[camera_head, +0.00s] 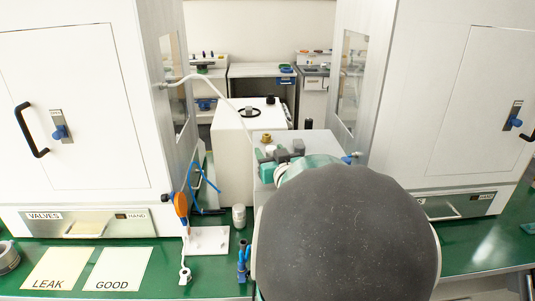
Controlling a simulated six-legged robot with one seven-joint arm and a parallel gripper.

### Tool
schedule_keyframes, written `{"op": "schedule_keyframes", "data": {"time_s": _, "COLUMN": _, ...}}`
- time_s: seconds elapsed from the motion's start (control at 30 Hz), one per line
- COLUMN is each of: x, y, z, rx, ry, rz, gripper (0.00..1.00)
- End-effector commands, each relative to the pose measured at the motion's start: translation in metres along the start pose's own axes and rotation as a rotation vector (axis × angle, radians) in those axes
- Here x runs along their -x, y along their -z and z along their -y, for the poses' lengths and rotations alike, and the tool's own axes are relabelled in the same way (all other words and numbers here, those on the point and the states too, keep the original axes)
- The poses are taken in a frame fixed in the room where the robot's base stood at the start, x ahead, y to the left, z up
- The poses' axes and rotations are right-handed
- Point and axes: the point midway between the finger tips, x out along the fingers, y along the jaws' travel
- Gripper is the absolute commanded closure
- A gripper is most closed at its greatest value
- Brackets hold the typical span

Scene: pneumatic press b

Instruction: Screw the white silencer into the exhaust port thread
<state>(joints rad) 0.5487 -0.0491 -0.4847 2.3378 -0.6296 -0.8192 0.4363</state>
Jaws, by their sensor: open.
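The large dark grey rounded link of my own arm fills the lower right middle of the head view and hides much of the bench behind it. I cannot make out my gripper's fingertips. Just beyond the arm is a pale block (264,172) with teal and dark grey parts (284,156) and a brass-coloured fitting (266,138) on top. I cannot tell which opening is the exhaust port thread. A small whitish cylinder (239,217) stands upright on the green bench left of my arm. I cannot tell whether it is the white silencer.
White cabinets stand left (90,110) and right (450,100). A white plate (207,240), an orange-handled tool (181,206) and a blue item (243,262) are on the green bench (140,247). LEAK (55,268) and GOOD (118,268) sheets lie front left. A pale hose (222,90) arches behind.

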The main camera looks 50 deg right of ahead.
Motion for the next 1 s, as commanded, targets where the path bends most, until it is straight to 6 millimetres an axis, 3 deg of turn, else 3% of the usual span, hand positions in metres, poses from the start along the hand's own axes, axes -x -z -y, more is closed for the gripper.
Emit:
{"op": "schedule_keyframes", "data": {"time_s": 0.33, "x": 0.0033, "y": -0.0003, "z": -0.0016, "rx": -0.001, "ry": 0.000, "rz": 0.000, "gripper": 0.50}}
{"op": "schedule_keyframes", "data": {"time_s": 0.57, "x": 0.0033, "y": -0.0003, "z": -0.0014, "rx": 0.000, "ry": 0.000, "rz": 0.001, "gripper": 0.95}}
{"op": "schedule_keyframes", "data": {"time_s": 1.0, "x": 0.0004, "y": 0.0076, "z": -0.0005, "rx": 0.000, "ry": 0.000, "rz": -0.001, "gripper": 0.96}}
